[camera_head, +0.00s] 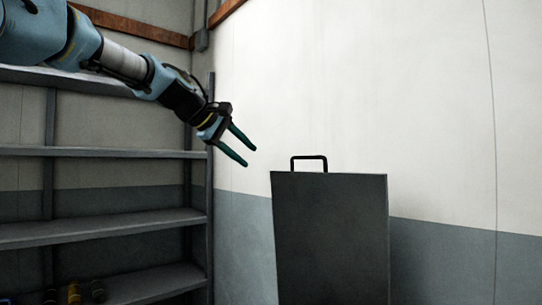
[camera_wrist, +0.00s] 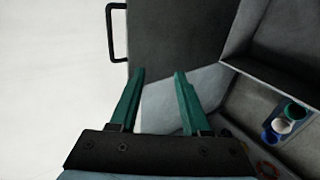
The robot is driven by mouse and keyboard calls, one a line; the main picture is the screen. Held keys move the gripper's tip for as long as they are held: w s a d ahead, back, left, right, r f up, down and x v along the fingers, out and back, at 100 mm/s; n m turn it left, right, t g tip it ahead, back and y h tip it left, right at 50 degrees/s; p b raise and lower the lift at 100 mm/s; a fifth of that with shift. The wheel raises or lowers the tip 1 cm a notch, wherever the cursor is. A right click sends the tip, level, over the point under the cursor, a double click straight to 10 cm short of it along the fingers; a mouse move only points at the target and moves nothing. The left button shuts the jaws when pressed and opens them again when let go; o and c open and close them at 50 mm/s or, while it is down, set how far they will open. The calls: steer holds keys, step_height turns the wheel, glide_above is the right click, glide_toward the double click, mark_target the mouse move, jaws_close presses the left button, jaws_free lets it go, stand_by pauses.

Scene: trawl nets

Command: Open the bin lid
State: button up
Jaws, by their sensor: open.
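The bin shows as a dark grey upright panel (camera_head: 331,240) right of centre in the head view, with a black loop handle (camera_head: 309,158) on its top edge. In the wrist view the dark panel (camera_wrist: 180,35) is at the top, and its handle (camera_wrist: 113,32) sticks out at the left. I cannot tell whether the panel is the lid or the bin's side. My gripper (camera_head: 250,157) is open and empty, up and left of the handle in the head view, apart from it. Its teal fingers also show in the wrist view (camera_wrist: 159,72).
Grey metal shelving (camera_head: 110,228) stands at the left, with several small items (camera_head: 75,293) on a low shelf. In the wrist view, cups (camera_wrist: 284,122) sit on a shelf at the right. A bare white and grey wall (camera_head: 420,120) is behind the bin.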

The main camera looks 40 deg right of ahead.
steer(key=d+f+n+t+h+b, duration=0.1)
steer(key=d+f+n+t+h, duration=0.15)
steer(key=d, duration=0.65)
steer(key=t+h+b, duration=0.1)
steer(key=t+h, duration=0.1)
steer(key=t, duration=0.1)
glide_toward(307, 158)
steer(key=shift+n, duration=0.45)
steer(key=shift+p+x, duration=3.05)
steer(key=shift+x, duration=2.25)
steer(key=shift+r, duration=0.1)
jaws_close()
